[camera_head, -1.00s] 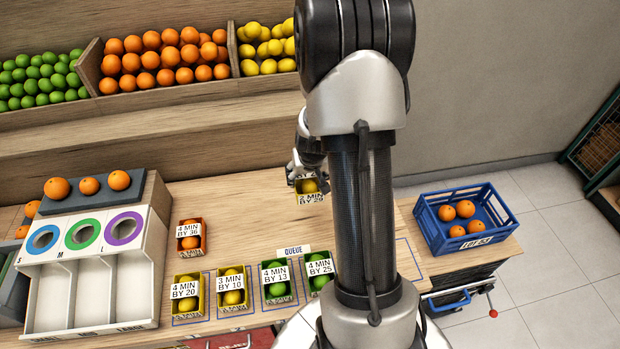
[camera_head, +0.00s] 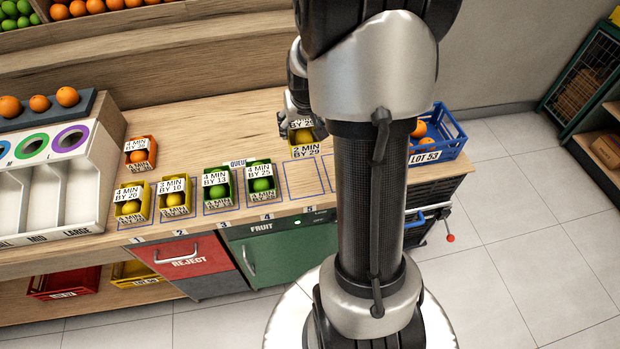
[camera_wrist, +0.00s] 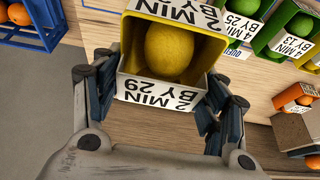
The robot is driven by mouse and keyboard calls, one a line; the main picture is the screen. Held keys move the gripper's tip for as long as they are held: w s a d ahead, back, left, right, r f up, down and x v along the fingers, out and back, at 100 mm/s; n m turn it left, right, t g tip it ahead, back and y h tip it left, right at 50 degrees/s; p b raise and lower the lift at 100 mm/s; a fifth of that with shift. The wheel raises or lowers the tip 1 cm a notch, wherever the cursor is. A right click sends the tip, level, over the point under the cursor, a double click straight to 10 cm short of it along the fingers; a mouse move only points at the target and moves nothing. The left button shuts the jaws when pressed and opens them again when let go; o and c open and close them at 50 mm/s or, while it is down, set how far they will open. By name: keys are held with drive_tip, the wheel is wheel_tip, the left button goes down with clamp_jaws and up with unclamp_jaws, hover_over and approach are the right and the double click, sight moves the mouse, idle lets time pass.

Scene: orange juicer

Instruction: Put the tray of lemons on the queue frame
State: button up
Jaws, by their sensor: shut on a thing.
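My gripper (camera_head: 298,122) is shut on a yellow tray (camera_head: 307,152) holding a lemon (camera_head: 304,135). The tray's label reads "2 MIN BY 29". In the wrist view the tray (camera_wrist: 213,50) sits between the fingers of my gripper (camera_wrist: 160,95), with the lemon (camera_wrist: 168,52) inside. The queue frame is a row of blue outlines (camera_head: 305,196) on the counter's front part. The held tray is just behind the empty outline marked 5; its height above the counter is hard to tell. Another outline to the right is partly hidden by my arm.
Two yellow trays (camera_head: 132,207) and two green trays (camera_head: 218,192) fill the outlines to the left. An orange tray (camera_head: 141,153) stands behind them. A blue crate (camera_head: 452,143) of oranges is at right. A white sorter (camera_head: 60,190) stands at left.

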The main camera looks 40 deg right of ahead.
wheel_tip(320, 180, down, 17)
drive_tip(key=b, duration=0.7)
drive_tip(key=shift+w+f+b, duration=0.15)
drive_tip(key=shift+b, duration=0.25)
drive_tip(key=o, duration=1.2)
